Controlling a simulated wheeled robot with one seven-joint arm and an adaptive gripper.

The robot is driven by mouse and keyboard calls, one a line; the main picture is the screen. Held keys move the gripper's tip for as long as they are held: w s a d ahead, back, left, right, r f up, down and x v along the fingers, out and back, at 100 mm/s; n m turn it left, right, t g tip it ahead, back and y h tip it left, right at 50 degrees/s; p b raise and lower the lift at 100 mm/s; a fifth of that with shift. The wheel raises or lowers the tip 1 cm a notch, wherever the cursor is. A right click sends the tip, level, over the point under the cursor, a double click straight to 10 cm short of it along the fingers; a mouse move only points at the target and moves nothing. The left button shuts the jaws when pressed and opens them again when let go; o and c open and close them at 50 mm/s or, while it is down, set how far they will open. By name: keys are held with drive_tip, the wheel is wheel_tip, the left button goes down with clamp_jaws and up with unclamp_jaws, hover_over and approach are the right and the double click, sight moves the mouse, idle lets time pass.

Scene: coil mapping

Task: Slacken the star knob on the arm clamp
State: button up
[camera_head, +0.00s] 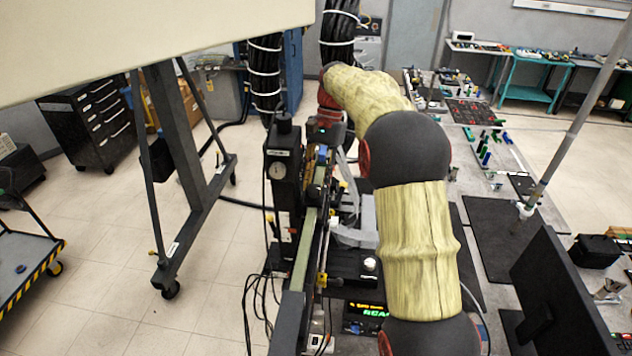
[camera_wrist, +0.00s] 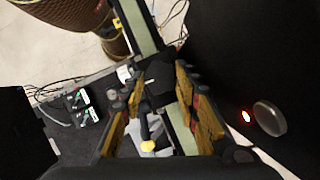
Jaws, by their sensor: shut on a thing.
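In the wrist view, my gripper (camera_wrist: 160,83) has its two yellow-brown padded fingers closed in on a dark, black knob (camera_wrist: 159,70), which I take for the star knob. Its lobes are hard to make out against the dark parts behind. A pale green rail (camera_wrist: 140,27) runs past the knob, the likely arm of the clamp. In the head view, my sleeved arm reaches to the top of the upright rail assembly (camera_head: 308,225). The fingertips and the knob are mostly hidden there.
A black block with a round dial (camera_head: 278,170) stands just left of the rail. Thick black cable bundles (camera_head: 266,75) hang behind. A display with green digits (camera_head: 372,312) sits below. A dark monitor (camera_head: 560,300) stands at right. Open floor lies at left.

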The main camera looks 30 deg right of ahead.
idle(0.4)
drive_tip(key=o, duration=1.2)
drive_tip(key=shift+c, duration=0.2)
drive_tip(key=v, duration=0.8)
